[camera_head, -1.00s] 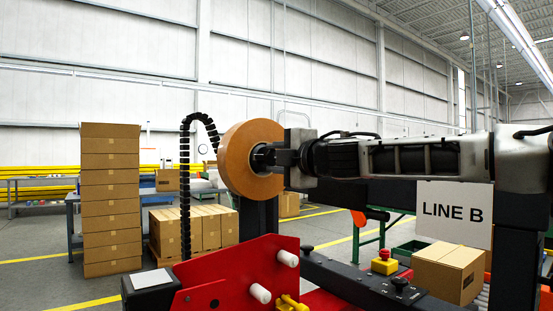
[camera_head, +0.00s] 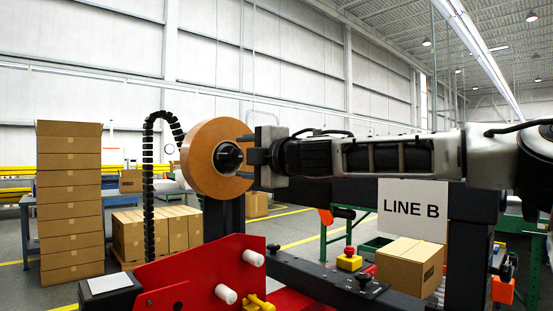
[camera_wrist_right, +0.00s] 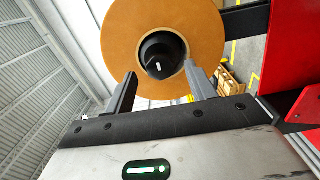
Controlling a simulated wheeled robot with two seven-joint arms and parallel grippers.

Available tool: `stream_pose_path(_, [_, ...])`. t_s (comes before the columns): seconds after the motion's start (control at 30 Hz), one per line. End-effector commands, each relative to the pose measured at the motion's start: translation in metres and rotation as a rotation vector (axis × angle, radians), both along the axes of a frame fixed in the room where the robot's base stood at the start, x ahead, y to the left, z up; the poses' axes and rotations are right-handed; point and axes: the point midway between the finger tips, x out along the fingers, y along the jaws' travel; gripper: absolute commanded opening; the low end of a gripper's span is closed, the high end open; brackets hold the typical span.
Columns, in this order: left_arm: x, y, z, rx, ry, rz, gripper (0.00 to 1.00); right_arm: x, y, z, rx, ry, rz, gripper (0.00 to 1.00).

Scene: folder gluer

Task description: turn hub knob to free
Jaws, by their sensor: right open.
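The tan tape roll (camera_head: 203,182) stands upright at the centre left of the head view, with the black hub knob (camera_head: 229,157) at its middle. The knob also shows in the right wrist view (camera_wrist_right: 160,52), with a short white mark on its face. My right gripper (camera_head: 246,157) comes in from the right, level with the knob. In the wrist view its two fingers (camera_wrist_right: 162,73) are apart, with the knob centred beyond their tips and nothing held. The knob looks clear of the fingers. My left gripper is not in view.
Below the roll is a red machine plate (camera_head: 195,275) with white rollers. A dark cable chain (camera_head: 148,190) rises left of the roll. A LINE B sign (camera_head: 412,210), a red emergency button (camera_head: 349,253) and a cardboard box (camera_head: 409,268) stand at the right, below my arm.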

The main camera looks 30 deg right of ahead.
Motion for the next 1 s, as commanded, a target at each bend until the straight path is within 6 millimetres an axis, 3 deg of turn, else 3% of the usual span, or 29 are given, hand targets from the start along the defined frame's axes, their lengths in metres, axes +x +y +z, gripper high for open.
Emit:
stream_pose_path(0.3, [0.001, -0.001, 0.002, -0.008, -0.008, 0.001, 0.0, -0.064, -0.008, 0.001, 0.004, -0.004, 0.003, 0.55])
stream_pose_path(0.6, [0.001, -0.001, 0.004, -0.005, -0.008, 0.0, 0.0, -0.112, -0.015, 0.001, 0.002, -0.003, 0.002, 0.55])
stream_pose_path(0.8, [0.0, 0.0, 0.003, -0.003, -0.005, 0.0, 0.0, -0.13, -0.018, 0.0, 0.002, 0.0, 0.002, 0.55])
stream_pose_path(1.0, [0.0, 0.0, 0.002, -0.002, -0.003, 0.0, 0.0, -0.137, -0.019, -0.001, 0.002, 0.001, 0.001, 0.55])
